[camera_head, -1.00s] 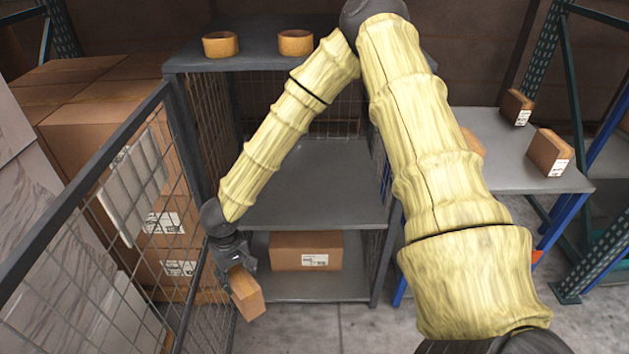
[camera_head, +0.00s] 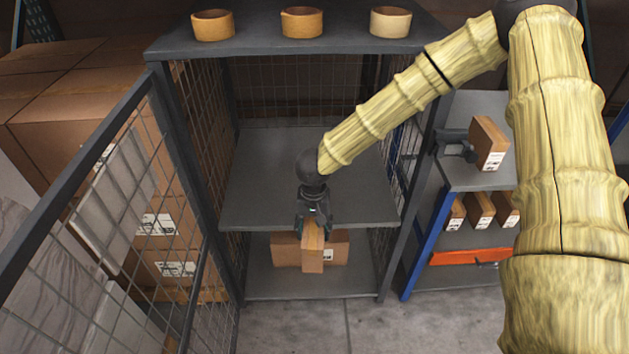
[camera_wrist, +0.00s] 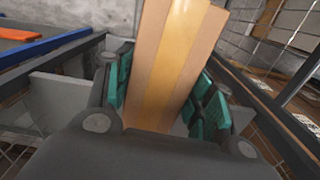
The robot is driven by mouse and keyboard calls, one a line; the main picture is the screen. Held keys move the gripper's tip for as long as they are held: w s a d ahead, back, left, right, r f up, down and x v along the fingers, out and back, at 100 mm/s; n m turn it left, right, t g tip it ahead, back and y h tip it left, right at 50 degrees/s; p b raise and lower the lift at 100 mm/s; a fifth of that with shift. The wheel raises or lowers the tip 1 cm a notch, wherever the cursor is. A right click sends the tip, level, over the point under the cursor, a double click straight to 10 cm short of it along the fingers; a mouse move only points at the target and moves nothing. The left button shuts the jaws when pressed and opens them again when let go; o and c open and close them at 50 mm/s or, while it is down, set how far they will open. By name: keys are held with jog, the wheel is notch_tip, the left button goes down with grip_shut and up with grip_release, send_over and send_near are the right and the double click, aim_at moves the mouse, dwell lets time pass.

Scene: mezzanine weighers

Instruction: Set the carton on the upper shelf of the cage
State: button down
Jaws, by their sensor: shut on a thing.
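My gripper (camera_head: 313,222) is shut on a small brown carton (camera_head: 313,252) with a lighter tape strip. The carton hangs below the fingers, in front of the cage. In the wrist view the carton (camera_wrist: 172,70) stands between the green finger pads. The cage (camera_head: 170,95) is a dark frame with mesh sides and an open front. Its upper shelf (camera_head: 260,180) is a bare grey board inside, with my wrist in front of it. The held carton overlaps the front of the lower level in the picture; the gap in depth is hard to tell.
A wider carton (camera_head: 337,245) lies on the cage's lower shelf (camera_head: 270,285). Several rings, one of them an orange one (camera_head: 213,25), stand on the cage top. The open mesh door (camera_head: 90,170) is at the left. A shelving unit (camera_head: 470,180) with cartons and a scanner-like device (camera_head: 455,145) is at the right.

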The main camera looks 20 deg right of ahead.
jog(key=w+d+r+m+b, duration=0.1)
jog(key=w+d+m+b, duration=0.6)
jog(key=m, duration=1)
jog(key=w+d+r+m+b, duration=0.1)
jog(key=w+d+m+b, duration=0.3)
jog(key=w+m+b, duration=0.95)
jog(key=w+a+f+m+p, duration=0.2)
jog(key=w+f+m+p, duration=0.1)
jog(key=w, duration=0.7)
jog(key=shift+a+f+m+p, duration=0.4)
jog(key=shift+f+m, duration=0.35)
jog(key=shift+f, duration=0.35)
jog(key=shift+f, duration=0.15)
jog(key=c, duration=0.6)
grip_release()
jog(key=shift+o, duration=0.2)
